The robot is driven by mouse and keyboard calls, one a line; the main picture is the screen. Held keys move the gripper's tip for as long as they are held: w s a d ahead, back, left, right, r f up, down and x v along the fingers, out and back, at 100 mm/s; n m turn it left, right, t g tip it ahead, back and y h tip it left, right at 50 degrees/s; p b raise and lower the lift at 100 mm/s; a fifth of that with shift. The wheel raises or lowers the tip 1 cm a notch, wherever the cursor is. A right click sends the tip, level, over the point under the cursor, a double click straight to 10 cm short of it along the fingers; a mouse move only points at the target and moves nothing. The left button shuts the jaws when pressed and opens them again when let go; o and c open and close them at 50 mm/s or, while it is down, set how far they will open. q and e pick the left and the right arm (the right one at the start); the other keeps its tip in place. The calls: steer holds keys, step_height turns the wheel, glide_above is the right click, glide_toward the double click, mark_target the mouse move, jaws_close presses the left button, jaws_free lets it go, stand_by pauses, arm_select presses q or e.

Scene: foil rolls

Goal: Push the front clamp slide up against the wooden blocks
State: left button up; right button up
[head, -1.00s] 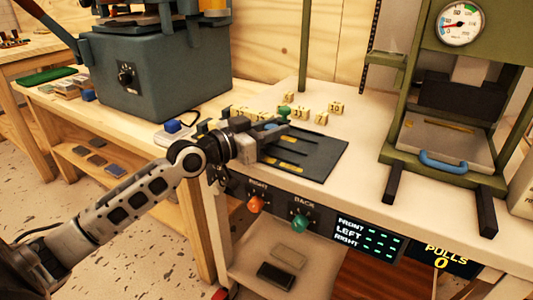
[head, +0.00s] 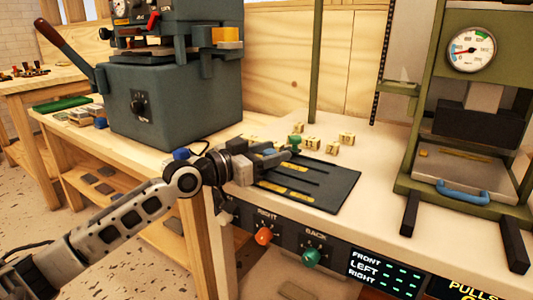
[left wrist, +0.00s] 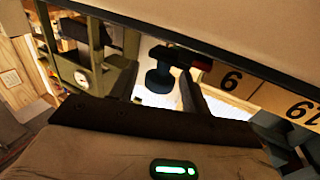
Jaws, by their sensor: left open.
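My left gripper (head: 276,158) reaches in from the left over the left part of a black plate (head: 325,187) with dark rails and yellow labels. It is open. A green knob (head: 295,140) shows just beyond its fingertips in the head view. In the left wrist view a dark teal knob (left wrist: 160,72) shows between the open fingers, on a dark bar; I cannot tell whether they touch it. Small numbered wooden blocks (head: 333,148) stand behind the plate; large numbered block faces (left wrist: 230,80) show right of the knob in the wrist view. The gripper hides part of the plate.
A green press (head: 465,120) with a gauge and blue handle stands at the right. A dark grey machine (head: 175,105) stands on the wooden bench at the left. An orange knob (head: 263,235) and a green knob (head: 311,257) stick out of the table's front panel.

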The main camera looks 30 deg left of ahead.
arm_select(q)
steer(key=shift+s+a+f, duration=0.15)
steer(key=shift+s+a, duration=0.05)
steer(key=shift+s, duration=0.2)
steer(key=b+v, duration=0.1)
steer(key=v, duration=0.2)
steer(key=shift+s+f, duration=0.15)
steer(key=b+v, duration=0.3)
steer(key=v, duration=0.8)
steer(key=shift+s+r, duration=0.3)
steer(key=shift+s, duration=0.1)
arm_select(e)
steer(key=shift+w+a+r+t+y, duration=0.2)
steer(key=shift+a+r+t+y, duration=0.1)
steer(key=shift+r+t, duration=0.25)
steer(key=shift+w+a+r+t+y, duration=0.15)
steer(key=shift+a+r+t+y, duration=0.15)
steer(key=shift+r+t, duration=0.25)
arm_select(q)
steer(key=shift+a, duration=0.15)
arm_select(e)
steer(key=shift+f, duration=0.1)
